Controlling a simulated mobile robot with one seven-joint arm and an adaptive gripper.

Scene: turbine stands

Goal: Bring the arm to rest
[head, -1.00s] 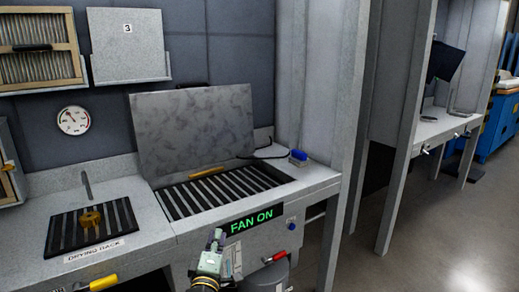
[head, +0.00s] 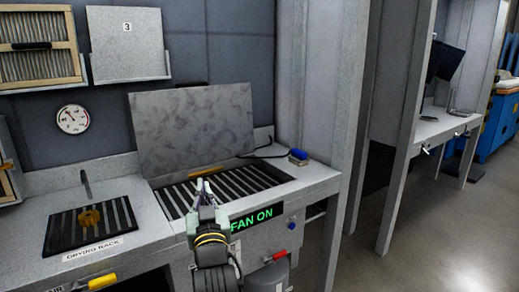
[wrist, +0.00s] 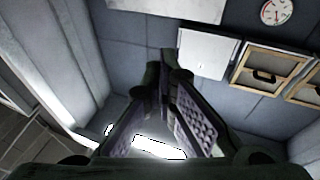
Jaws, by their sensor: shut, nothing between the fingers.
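My gripper (head: 200,186) is raised in front of the grated bench opening in the head view, its fingers pointing up and away. The fingers are together and hold nothing. In the wrist view my gripper (wrist: 165,85) shows from behind, with the wall panels and ceiling beyond its tips.
A grey slotted grate (head: 245,180) lies before a propped metal plate (head: 195,130). A drying rack (head: 62,232) with a brass part (head: 90,216) is at left. A blue-topped object (head: 298,155) sits on the bench's right. Open floor (head: 400,240) lies right.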

